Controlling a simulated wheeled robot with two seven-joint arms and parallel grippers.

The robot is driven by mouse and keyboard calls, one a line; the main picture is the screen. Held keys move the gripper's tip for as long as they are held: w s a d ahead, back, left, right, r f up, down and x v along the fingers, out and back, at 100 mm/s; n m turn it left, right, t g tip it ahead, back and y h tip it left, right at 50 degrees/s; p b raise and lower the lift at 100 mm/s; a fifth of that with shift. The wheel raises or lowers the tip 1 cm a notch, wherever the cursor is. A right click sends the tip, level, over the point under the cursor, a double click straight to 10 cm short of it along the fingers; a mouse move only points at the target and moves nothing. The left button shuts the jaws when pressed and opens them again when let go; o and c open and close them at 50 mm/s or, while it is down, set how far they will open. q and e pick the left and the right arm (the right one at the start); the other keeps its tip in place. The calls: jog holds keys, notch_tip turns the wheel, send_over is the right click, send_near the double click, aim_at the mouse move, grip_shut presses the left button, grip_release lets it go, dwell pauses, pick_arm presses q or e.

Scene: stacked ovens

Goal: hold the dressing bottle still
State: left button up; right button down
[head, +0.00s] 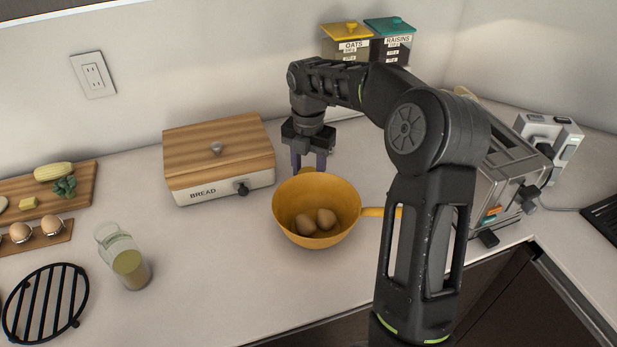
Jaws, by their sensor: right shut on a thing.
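A clear glass container with greenish-yellow contents (131,266), the only thing here that looks like a dressing bottle, is on the counter at the left. It seems to stand upright, and no gripper is near it. My right gripper (309,166) points down at the far rim of a yellow bowl (290,228). It is shut on the bowl's small far grip, which its fingers partly hide. The bowl sits on the counter with eggs (326,219) inside and a long handle to the right, partly behind my arm. My left gripper is not in view.
A bread box (219,160) stands behind the bowl, to its left. A black trivet (45,303), an egg holder (38,238) and a cutting board (85,190) are at the left. A toaster (505,185) stands right. The counter between glass container and bowl is clear.

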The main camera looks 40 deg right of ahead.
notch_tip(320, 180, down, 2)
jog(key=shift+f, duration=0.35)
jog(key=shift+f, duration=0.2)
jog(key=c, duration=0.7)
grip_release()
jog(key=shift+c, duration=0.2)
jog(key=shift+r, duration=0.15)
